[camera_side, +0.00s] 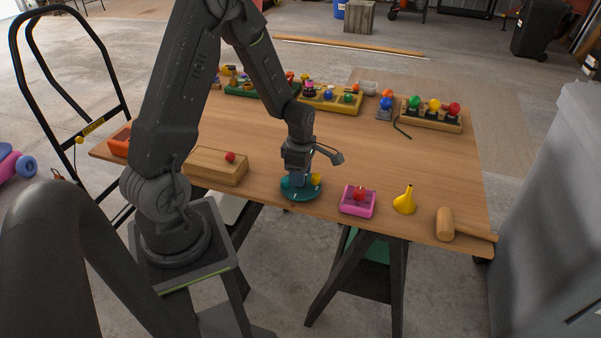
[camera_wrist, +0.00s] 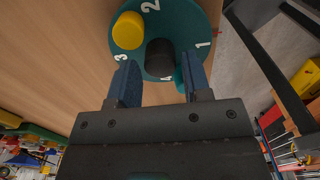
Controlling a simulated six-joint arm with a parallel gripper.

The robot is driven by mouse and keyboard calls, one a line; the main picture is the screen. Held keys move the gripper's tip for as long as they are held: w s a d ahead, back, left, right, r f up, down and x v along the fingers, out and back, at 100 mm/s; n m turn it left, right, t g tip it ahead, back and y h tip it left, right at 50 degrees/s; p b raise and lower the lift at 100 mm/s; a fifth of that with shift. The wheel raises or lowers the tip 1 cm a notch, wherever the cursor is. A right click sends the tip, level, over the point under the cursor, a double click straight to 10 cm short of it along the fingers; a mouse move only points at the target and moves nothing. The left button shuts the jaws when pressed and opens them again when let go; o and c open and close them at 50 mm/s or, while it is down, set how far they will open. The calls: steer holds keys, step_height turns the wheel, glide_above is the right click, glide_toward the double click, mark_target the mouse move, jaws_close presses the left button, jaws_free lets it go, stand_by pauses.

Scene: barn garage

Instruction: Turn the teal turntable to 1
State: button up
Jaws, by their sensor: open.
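The teal turntable (camera_side: 303,194) lies near the table's front edge in the side view. A teal raised part (camera_wrist: 181,80) is partly hidden by the right finger. My gripper (camera_wrist: 160,76) points down over the disc, open, with blue fingers either side of the hub's near end. I cannot tell whether they touch anything.
A wooden box (camera_side: 215,167) with a red ball stands left of the turntable. A pink box (camera_side: 358,201), a yellow funnel (camera_side: 405,201) and a mallet (camera_side: 446,224) stand to the right. A small red mark (camera_wrist: 220,32) shows beside the 1. The table's middle is clear.

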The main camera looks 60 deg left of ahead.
steer(key=shift+r, duration=3.95)
steer(key=s+d+r+m+t, duration=0.2)
steer(key=s+d+r+m, duration=0.4)
steer(key=m, duration=0.7)
steer(key=s+d+r+m+t, duration=0.3)
steer(key=s+d+r+m, duration=0.3)
steer(key=d+r+m, duration=0.5)
steer(key=shift+s+r+m+t, duration=0.25)
steer(key=shift+r+m, duration=0.3)
steer(key=shift+m, duration=0.95)
